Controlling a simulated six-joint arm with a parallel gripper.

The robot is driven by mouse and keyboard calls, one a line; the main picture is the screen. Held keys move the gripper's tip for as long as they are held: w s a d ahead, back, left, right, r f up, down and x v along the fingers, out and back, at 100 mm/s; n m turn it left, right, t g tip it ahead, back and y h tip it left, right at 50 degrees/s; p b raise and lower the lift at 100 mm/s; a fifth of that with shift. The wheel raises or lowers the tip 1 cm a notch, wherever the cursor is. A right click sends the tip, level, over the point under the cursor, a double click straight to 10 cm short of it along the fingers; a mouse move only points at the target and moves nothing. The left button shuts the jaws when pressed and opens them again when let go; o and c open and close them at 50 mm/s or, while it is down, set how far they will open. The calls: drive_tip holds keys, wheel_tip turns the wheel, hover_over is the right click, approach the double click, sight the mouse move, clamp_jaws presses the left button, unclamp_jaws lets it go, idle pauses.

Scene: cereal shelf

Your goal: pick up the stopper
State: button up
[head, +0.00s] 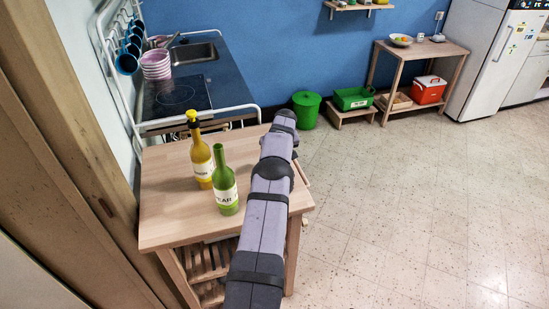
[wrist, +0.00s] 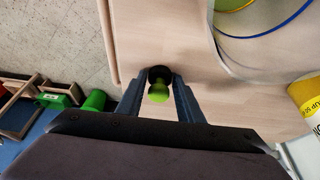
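The stopper (wrist: 159,92), with a light green knob and a dark end, is between the two fingers of my gripper (wrist: 159,75) in the wrist view, over the wooden table (wrist: 190,30). The fingers lie close on both sides of it. I cannot tell whether they press on it, or whether it rests on the table. In the head view, my arm hides the stopper and gripper. A green bottle (head: 226,185) with no stopper and a yellow bottle (head: 201,156) with a dark and yellow top stand upright on the table.
In the wrist view, a clear curved object (wrist: 235,65) with yellow and blue lines is at the upper right, and a yellow labelled object (wrist: 308,95) is at the right edge. A green bin (head: 306,108) stands on the floor beyond the table. Floor to the right is clear.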

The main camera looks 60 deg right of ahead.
drive_tip(key=c, duration=0.5)
drive_tip(key=shift+c, duration=0.2)
wheel_tip(320, 180, up, 8)
drive_tip(key=shift+r+b, duration=0.1)
drive_tip(key=shift+b, duration=0.9)
drive_tip(key=shift+r, duration=0.9)
drive_tip(key=shift+w+a+r+p, duration=0.15)
drive_tip(key=shift+r+p, duration=0.15)
drive_tip(key=shift+r, duration=0.05)
drive_tip(key=w+a+r+n+p, duration=0.2)
drive_tip(key=w+a+r+p, duration=0.2)
drive_tip(key=a+r, duration=1.05)
drive_tip(key=a, duration=0.2)
drive_tip(key=a+r+n+y+p, duration=0.1)
drive_tip(key=a+r, duration=0.2)
drive_tip(key=a, duration=0.1)
drive_tip(key=s+a+r+n+t+p, duration=0.1)
drive_tip(key=a+r, duration=0.2)
drive_tip(key=a, duration=0.1)
drive_tip(key=shift+a, duration=0.15)
drive_tip(key=shift+s+a+r+n+p, duration=0.1)
drive_tip(key=shift+a+n+p, duration=0.2)
drive_tip(key=shift+a, duration=0.35)
